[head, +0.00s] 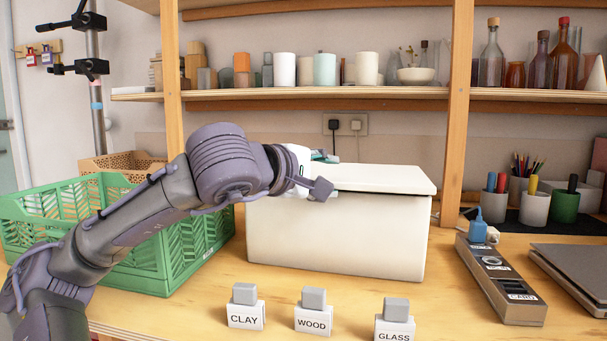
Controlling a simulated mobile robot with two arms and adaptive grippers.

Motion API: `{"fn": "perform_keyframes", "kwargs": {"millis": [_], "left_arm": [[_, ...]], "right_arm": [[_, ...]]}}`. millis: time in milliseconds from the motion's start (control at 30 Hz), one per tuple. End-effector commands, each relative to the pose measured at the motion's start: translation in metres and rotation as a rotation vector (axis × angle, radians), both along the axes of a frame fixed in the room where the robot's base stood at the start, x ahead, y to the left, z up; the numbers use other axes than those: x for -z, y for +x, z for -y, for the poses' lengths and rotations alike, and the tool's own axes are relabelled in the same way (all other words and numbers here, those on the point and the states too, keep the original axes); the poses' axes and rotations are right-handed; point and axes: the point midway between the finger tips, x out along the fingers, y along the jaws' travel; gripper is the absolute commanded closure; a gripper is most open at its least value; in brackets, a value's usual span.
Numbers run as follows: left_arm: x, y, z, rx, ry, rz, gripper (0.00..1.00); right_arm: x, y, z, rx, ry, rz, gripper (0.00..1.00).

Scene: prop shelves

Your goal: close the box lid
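A white box (335,238) stands on the wooden table in the middle of the head view. Its white lid (390,180) lies almost flat over the top, with a thin dark gap under its front edge. My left gripper (320,186) is at the box's left top side, by the lid's left end. One grey finger pad shows in front of the box; the rest of the hand is turned so that I cannot tell whether it is open or shut. My arm and hand hide the lid's left end and the box's left top corner. My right gripper is not in view.
A green crate (193,250) stands left of the box, behind my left arm. Label blocks CLAY (245,314), WOOD (313,318) and GLASS (394,328) stand in front. A power strip (500,280) lies to the right. A shelf post (458,120) rises behind the box.

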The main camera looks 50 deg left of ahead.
Motion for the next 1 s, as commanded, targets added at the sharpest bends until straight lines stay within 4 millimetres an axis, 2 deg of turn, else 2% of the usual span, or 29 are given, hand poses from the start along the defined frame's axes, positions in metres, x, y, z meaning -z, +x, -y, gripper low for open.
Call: {"fn": "perform_keyframes", "kwargs": {"millis": [167, 400, 533, 700, 1000], "left_arm": [[-0.007, -0.023, 0.004, -0.005, 0.002, 0.007, 0.55], [-0.019, -0.073, 0.016, -0.005, 0.002, 0.006, 0.55], [-0.022, -0.092, 0.021, -0.004, -0.001, 0.003, 0.55], [-0.025, -0.105, 0.025, -0.002, -0.001, 0.001, 0.55], [-0.025, -0.107, 0.026, -0.001, -0.002, -0.001, 0.55]], "right_arm": [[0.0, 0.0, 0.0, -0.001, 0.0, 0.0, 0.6], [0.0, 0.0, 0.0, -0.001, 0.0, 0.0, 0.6], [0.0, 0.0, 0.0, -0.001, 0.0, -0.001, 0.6], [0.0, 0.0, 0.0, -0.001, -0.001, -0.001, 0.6], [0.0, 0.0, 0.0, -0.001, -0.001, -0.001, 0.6]]}}
